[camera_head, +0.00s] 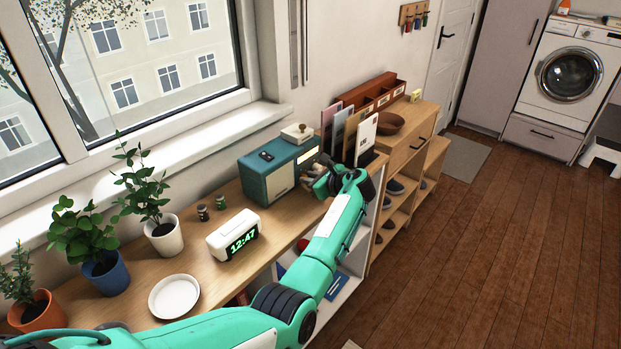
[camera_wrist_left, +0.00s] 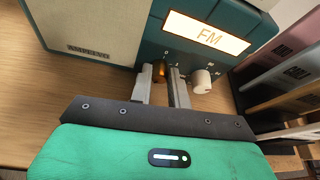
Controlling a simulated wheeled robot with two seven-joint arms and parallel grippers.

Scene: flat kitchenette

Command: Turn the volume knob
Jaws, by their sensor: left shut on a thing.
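The teal radio (camera_head: 262,182) stands on the wooden counter by the window. Its front faces my left gripper (camera_head: 318,178). In the left wrist view the radio (camera_wrist_left: 150,42) shows a lit FM display (camera_wrist_left: 207,32), a brass-coloured knob (camera_wrist_left: 160,70) and a white knob (camera_wrist_left: 202,82). My left gripper (camera_wrist_left: 162,80) has one finger on each side of the brass-coloured knob and is shut on it. The white knob is just right of the fingers, free. The small marks by the knobs are too small to read. My right gripper is not in view.
Upright folders (camera_head: 362,138) in a holder stand close to the right of the gripper. A digital clock (camera_head: 232,234), a white plate (camera_head: 174,297) and potted plants (camera_head: 164,237) stand along the counter. The floor at right is mostly clear.

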